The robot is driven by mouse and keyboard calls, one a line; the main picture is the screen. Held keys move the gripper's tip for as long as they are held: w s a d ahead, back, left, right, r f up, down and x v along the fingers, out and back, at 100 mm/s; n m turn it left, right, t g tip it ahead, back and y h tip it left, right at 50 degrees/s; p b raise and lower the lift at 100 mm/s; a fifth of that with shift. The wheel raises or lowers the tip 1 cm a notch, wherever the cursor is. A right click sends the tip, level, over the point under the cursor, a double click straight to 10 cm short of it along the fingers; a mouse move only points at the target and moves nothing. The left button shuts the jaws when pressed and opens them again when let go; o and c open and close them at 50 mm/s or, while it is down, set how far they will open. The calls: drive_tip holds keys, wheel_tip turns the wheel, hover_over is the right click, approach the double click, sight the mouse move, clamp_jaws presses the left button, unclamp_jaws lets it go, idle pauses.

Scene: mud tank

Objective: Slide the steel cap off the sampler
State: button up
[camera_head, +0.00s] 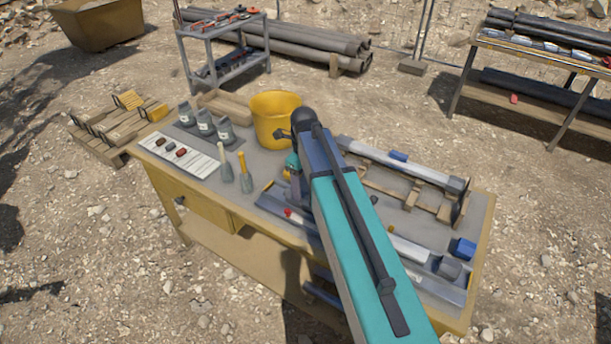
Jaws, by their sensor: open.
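A long pale tube, which looks like the sampler (425,172), lies in a wooden cradle (390,184) on the right half of the workbench. A blue piece sits on its top. A short grey collar (456,185) at its right end looks like the steel cap, beside a dark upright plate (462,202). The collar appears to be on the tube. The tube's left end is close to my arm. My teal arm crosses the bench's middle, its wrist left of the tube.
A yellow bucket (275,115) stands behind my wrist. Grey bottles (205,122), a white sheet (187,152) and two brushes (235,172) are at left. A long grey tray (273,207) lies along the front, partly behind my arm. A blue block (464,248) is at front right.

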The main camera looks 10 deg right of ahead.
sight(304, 195)
drive_tip(key=shift+f+p, duration=0.45)
drive_tip(key=shift+f, duration=1.3)
drive_tip(key=shift+s, duration=0.1)
drive_tip(key=c, duration=1.4)
clamp_jaws()
